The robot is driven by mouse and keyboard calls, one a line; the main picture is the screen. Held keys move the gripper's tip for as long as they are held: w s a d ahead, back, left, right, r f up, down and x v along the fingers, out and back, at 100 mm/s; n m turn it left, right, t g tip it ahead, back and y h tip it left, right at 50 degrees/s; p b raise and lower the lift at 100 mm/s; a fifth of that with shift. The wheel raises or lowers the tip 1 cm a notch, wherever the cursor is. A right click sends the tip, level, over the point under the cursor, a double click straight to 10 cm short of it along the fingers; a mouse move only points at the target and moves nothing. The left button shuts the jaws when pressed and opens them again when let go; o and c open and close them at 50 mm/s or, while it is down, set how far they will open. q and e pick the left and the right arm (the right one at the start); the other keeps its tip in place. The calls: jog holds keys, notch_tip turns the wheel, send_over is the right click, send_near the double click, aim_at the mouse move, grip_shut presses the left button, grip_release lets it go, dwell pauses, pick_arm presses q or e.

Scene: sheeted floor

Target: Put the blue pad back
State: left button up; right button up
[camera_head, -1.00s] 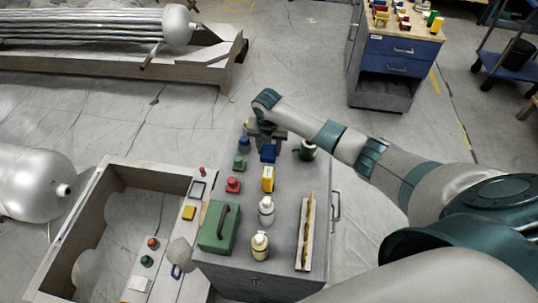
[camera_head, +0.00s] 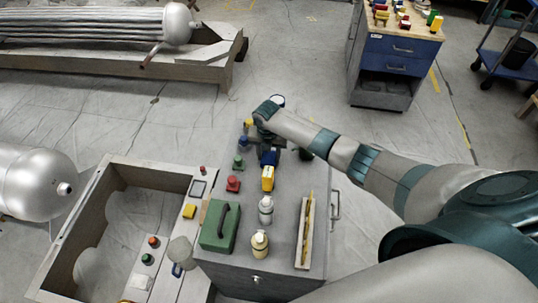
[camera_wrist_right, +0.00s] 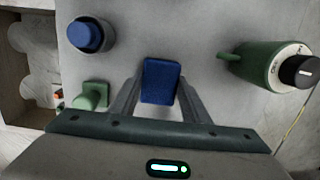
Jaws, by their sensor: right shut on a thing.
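The blue pad (camera_head: 269,157) is near the far end of the grey cabinet top, just behind a yellow block. It also shows in the right wrist view (camera_wrist_right: 161,80) as a small blue block between the fingers. My right gripper (camera_head: 268,147) reaches it from behind and is shut on it; its two fingers flank the pad in the right wrist view (camera_wrist_right: 160,98). I cannot tell whether the pad touches the cabinet top. My left gripper is not in view.
The grey cabinet (camera_head: 285,215) also holds a yellow block (camera_head: 268,179), red block (camera_head: 233,184), green case (camera_head: 219,226), two bottles and a narrow tray (camera_head: 305,232). In the wrist view, a blue knob (camera_wrist_right: 89,36), green block (camera_wrist_right: 91,95) and green cylinder (camera_wrist_right: 262,62) stand nearby.

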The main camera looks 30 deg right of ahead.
aim_at(268, 160)
jog(key=o, duration=1)
jog(key=shift+f, duration=0.1)
jog(key=shift+r, duration=0.25)
jog(key=r, duration=0.4)
jog(key=r+b, duration=0.1)
jog(key=r, duration=0.3)
jog(key=s+r+b, duration=0.1)
jog(key=r, duration=0.2)
jog(key=shift+a+r, duration=0.4)
